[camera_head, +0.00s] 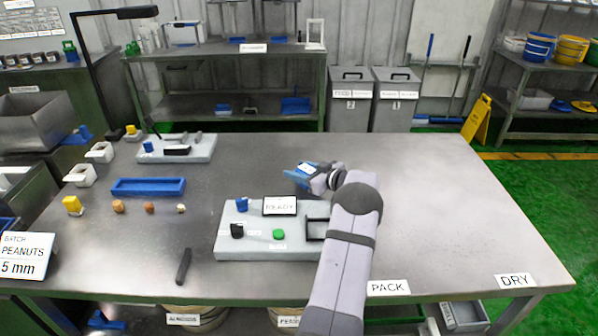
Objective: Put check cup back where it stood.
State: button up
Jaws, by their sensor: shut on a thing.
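My gripper (308,176) is above the right-centre of the table, at the end of my arm reaching up from the bottom. It is shut on a small blue thing with a pale patch (297,172), which I take for the check cup. The gripper hides part of it, so its shape and tilt are unclear. It is beyond the grey panel (228,249), clear of the "READY" display (280,206). A blue block-like item (242,204) and a black item (237,230) stand on the panel, with a green button (279,234).
A blue tray (148,187) and several small brown pieces lie left of the panel. A grey base (200,152) with a blue item stands at the back left. A dark bar (183,266) lies near the front.

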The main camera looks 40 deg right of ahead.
jog(key=shift+s+a+f+b, duration=0.15)
jog(key=shift+f, duration=0.45)
jog(key=shift+s+a+f+b, duration=0.1)
jog(key=shift+f+b, duration=0.05)
jog(key=shift+f, duration=0.4)
jog(key=o, duration=1.3)
jog(key=shift+d+r+p, duration=0.1)
jog(key=shift+r+p, duration=0.3)
jog(key=shift+r, duration=0.15)
notch_tip(320, 180, up, 9)
jog(key=p, duration=0.8)
jog(key=a+n+g+y+p, duration=0.1)
jog(key=a+n+y, duration=0.1)
jog(key=a, duration=0.8)
jog(key=s+a+n+g+y+p, duration=0.1)
jog(key=a+n+y, duration=0.2)
jog(key=a, duration=0.8)
jog(key=s+a+n+g+y+p, duration=0.1)
jog(key=a+n+y, duration=0.2)
jog(key=a, duration=0.7)
jog(key=shift+s+a+r+g+y+p, duration=0.15)
jog(key=shift+a+g+y+p, duration=0.2)
jog(key=shift+y, duration=0.55)
